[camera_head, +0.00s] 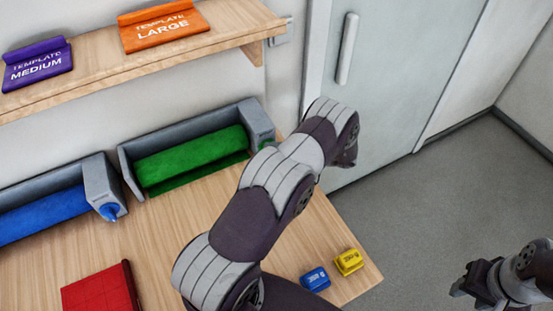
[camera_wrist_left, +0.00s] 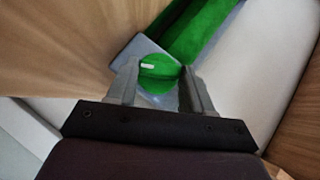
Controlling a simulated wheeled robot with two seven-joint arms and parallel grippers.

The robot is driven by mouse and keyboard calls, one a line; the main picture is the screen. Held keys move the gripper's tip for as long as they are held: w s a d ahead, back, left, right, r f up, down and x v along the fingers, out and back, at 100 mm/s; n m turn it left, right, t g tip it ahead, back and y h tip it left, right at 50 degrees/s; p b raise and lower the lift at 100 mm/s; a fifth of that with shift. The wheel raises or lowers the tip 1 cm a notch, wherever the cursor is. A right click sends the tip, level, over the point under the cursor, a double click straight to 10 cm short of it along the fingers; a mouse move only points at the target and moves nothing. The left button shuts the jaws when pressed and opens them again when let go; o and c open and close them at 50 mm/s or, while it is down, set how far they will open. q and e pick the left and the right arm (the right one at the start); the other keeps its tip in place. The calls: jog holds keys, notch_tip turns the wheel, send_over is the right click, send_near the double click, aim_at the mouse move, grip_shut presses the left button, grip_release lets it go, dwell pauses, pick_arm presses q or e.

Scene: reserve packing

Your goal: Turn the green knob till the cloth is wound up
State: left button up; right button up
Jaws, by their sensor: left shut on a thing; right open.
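The green knob (camera_wrist_left: 158,78) sits on the grey end of the green cloth's holder, with a small white mark on its face. My left gripper (camera_wrist_left: 158,84) is shut on it, one finger on each side, in the left wrist view. In the head view my left arm hides that gripper and most of the knob. The green cloth (camera_head: 190,158) is on a roll in the grey holder (camera_head: 130,172), with a strip of green below the roll. It also shows in the left wrist view (camera_wrist_left: 205,25). My right gripper (camera_head: 468,284) is open and empty, over the floor.
A blue roll (camera_head: 45,214) with a blue knob (camera_head: 109,211) stands to the left. A red block (camera_head: 98,290), a small blue item (camera_head: 315,279) and a yellow one (camera_head: 348,261) lie on the table. A shelf above holds purple (camera_head: 38,65) and orange (camera_head: 160,25) templates.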

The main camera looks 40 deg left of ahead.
pick_arm(q)
jog(key=m+y+b, duration=0.1)
jog(key=b, duration=0.1)
jog(key=f+m+g+y+b, duration=0.1)
jog(key=b, duration=0.2)
jog(key=shift+w, duration=0.15)
jog(key=shift+m+g+y+b, duration=0.4)
jog(key=shift+m+y+b, duration=0.5)
jog(key=shift+b, duration=0.35)
jog(key=shift+r, duration=0.1)
jog(key=o, duration=1)
jog(key=shift+o, duration=0.2)
